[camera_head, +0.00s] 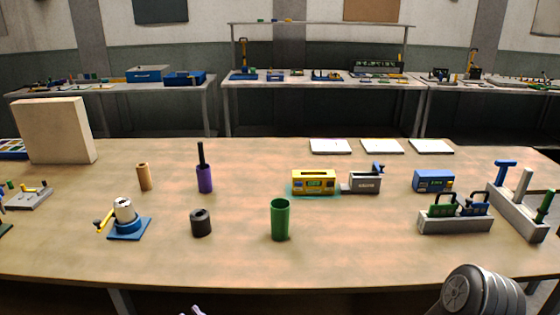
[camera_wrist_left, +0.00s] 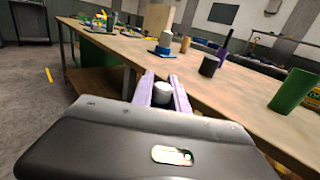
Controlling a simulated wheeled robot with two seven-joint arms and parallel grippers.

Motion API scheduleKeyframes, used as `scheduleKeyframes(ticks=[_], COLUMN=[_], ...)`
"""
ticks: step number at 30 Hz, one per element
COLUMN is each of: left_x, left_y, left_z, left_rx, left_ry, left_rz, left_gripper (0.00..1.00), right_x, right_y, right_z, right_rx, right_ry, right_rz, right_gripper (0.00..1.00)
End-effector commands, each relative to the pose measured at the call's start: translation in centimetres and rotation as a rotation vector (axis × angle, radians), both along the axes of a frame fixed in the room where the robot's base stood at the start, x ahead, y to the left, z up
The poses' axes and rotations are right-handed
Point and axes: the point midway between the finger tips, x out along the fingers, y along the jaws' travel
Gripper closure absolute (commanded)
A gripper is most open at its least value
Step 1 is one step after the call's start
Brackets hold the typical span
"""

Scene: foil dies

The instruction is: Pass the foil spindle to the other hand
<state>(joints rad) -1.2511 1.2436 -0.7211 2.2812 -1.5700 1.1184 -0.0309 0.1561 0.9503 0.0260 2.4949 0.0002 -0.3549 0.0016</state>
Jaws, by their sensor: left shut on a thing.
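My left gripper (camera_wrist_left: 162,94) has purple fingers, shut on the foil spindle (camera_wrist_left: 162,90). Only the spindle's short, pale, rounded end shows between the fingers in the left wrist view; the rest is hidden. The gripper holds it in front of the table's near edge, clear of the tabletop. In the head view only a bit of the purple fingertips (camera_head: 193,311) shows at the bottom edge, and the spindle cannot be made out there. A grey link of my right arm shows at the bottom right of the head view. My right gripper is out of view.
On the table (camera_head: 350,260) stand a green cup (camera_head: 280,220), a dark hollow cylinder (camera_head: 201,223), a purple holder with a black rod (camera_head: 204,178) and a blue-based device (camera_head: 128,225). Grey racks (camera_head: 455,225) stand at the right. The front strip of the tabletop is clear.

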Motion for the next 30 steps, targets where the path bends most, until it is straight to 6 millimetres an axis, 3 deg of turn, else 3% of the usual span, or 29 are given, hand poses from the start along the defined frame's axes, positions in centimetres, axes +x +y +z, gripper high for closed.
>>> scheduleKeyframes(ticks=[9,30], left_x=[-0.8,-0.8], left_y=[0.2,-0.2], left_z=[-0.6,0.2], left_rx=[0.005,-0.002], left_ry=[0.004,-0.004], left_rz=[-0.246,-0.248], left_gripper=[1.0,1.0], right_x=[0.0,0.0], right_y=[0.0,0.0], right_z=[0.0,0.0], right_rx=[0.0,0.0], right_ry=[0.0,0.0], right_rz=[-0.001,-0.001], right_gripper=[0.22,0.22])
